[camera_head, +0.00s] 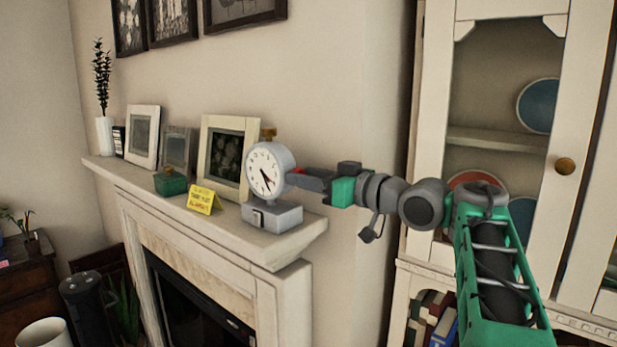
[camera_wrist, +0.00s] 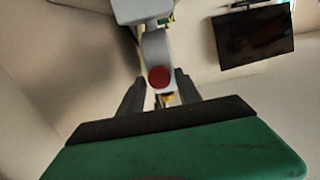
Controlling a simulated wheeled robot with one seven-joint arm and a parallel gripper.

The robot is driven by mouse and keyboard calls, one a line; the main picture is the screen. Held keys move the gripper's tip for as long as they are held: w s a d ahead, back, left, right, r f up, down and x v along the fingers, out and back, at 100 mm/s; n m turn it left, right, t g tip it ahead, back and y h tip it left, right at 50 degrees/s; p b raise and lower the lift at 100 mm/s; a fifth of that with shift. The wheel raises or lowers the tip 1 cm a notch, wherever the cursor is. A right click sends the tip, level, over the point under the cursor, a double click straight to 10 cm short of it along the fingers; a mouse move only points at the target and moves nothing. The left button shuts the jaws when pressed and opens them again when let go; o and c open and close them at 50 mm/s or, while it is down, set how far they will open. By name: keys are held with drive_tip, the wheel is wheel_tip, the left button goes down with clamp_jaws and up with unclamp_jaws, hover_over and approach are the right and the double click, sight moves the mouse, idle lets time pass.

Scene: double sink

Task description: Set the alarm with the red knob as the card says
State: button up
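The alarm clock (camera_head: 264,172) stands on a grey base (camera_head: 272,216) at the mantel's near end, with a round white dial and dark hands pointing to the lower right. A brass knob (camera_head: 267,133) sits on top. The red knob (camera_wrist: 160,77) is on the clock's back; only a sliver shows in the head view (camera_head: 298,170). My gripper (camera_head: 308,178) is right behind the clock. In the wrist view its fingers (camera_wrist: 157,88) are spread with the red knob between them and gaps on both sides. The yellow card (camera_head: 204,199) stands left of the clock; its print is too small to read.
A green box (camera_head: 170,182) and framed pictures (camera_head: 226,155) stand on the mantel (camera_head: 150,188) left of the clock. A white cabinet (camera_head: 497,136) is on the right, beyond my arm. In the wrist view a dark screen (camera_wrist: 253,37) hangs on the wall.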

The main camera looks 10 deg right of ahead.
clamp_jaws()
drive_tip(key=shift+m, duration=0.3)
drive_tip(key=shift+d+m+p, duration=0.1)
drive_tip(key=shift+m+p, duration=1.4)
drive_tip(key=shift+m, duration=1.1)
drive_tip(key=shift+o, duration=1.5)
unclamp_jaws()
